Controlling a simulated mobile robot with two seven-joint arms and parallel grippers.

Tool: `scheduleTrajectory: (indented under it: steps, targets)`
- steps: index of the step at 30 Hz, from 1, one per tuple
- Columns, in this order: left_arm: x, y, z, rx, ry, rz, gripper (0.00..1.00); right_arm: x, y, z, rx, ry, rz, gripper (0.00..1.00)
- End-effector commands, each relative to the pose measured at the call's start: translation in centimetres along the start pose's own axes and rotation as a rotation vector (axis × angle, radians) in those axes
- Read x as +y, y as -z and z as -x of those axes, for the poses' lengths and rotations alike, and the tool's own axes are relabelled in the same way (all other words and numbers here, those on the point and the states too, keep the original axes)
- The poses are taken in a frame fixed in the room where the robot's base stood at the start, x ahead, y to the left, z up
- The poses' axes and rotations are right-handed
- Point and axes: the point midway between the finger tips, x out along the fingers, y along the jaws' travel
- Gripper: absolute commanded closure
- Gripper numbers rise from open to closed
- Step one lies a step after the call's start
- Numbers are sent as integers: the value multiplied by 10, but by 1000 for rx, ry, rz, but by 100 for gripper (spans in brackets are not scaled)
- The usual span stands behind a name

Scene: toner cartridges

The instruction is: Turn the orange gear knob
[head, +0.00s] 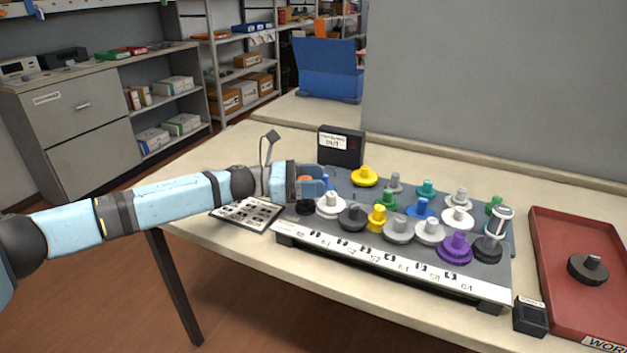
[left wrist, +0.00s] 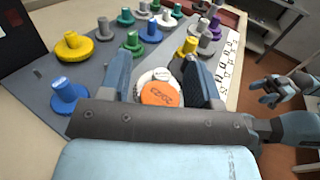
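The orange knob top (left wrist: 160,94), a round disc with dark printed marks, sits between my left fingers in the left wrist view. It also shows as a bit of orange (head: 305,178) in the head view, mostly hidden by the gripper. My left gripper (head: 310,186) is over the board's far left end. Its two fingers (left wrist: 163,75) stand apart on either side of the disc, with narrow gaps visible. A white knob (left wrist: 158,75) shows just beyond. My right gripper (left wrist: 268,92) is off the table's side in the left wrist view, small, with its fingers apart and empty.
A black box (head: 341,147) stands behind. A red tray (head: 560,240) with a dark knob (head: 588,268) lies at right.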

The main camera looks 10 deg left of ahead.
Motion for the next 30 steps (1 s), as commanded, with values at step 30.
scheduleTrajectory:
  steps: [30]
  targets:
    - [5,-4,1,-2,-384,4,90,7,-15,12,-129,-39,5,46]
